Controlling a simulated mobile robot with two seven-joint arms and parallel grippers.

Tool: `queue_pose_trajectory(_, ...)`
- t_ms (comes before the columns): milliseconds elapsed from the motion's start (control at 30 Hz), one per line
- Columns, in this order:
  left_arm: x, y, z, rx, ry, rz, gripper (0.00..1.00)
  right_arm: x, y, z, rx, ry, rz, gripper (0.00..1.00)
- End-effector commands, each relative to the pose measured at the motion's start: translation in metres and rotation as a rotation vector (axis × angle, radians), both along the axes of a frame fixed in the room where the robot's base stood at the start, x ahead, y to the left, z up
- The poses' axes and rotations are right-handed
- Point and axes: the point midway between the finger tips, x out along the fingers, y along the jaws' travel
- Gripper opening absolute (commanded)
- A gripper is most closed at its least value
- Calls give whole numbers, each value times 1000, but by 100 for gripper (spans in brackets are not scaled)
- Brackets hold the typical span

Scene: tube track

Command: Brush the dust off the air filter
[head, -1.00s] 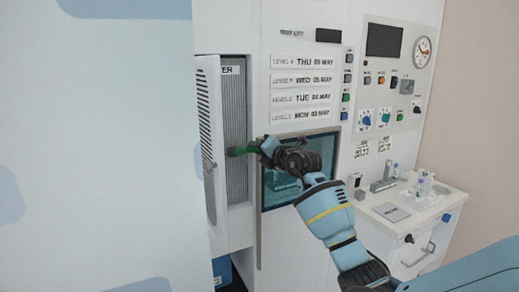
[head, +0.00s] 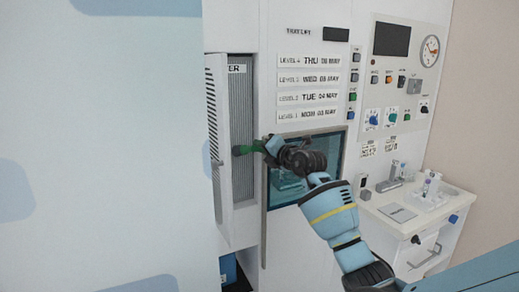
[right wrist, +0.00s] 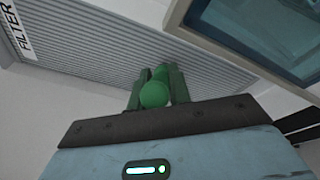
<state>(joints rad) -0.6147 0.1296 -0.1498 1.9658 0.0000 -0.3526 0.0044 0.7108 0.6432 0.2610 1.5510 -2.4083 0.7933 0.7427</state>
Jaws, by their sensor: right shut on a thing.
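The air filter (head: 242,130) is a tall grey ribbed panel in an open recess of the white machine, under a FILTER label. It also shows in the right wrist view (right wrist: 120,55), its ribs running across the picture. My right gripper (head: 270,147) is shut on a green-handled brush (head: 250,149). The brush's dark head is at the filter's face, about halfway up; I cannot tell whether it touches. In the right wrist view the green handle (right wrist: 154,93) sits between the fingers, and the brush head is hidden. My left gripper is not in view.
The slatted filter door (head: 213,130) stands open on the left of the recess. A glass window (head: 290,180) lies behind my right gripper. A side shelf (head: 420,210) with small items is at right. A pale panel (head: 100,140) fills the left.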

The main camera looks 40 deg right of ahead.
Motion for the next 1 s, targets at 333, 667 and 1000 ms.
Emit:
queue_pose_trajectory(333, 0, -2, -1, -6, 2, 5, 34, -2, -8, 1, 0, -1, -3, 0)
queue_pose_trajectory(667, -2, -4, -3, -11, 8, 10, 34, -6, -20, 1, 0, -1, -3, 0)
queue_pose_trajectory(1000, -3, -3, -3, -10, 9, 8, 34, -8, -25, 1, 0, -2, -2, 0)
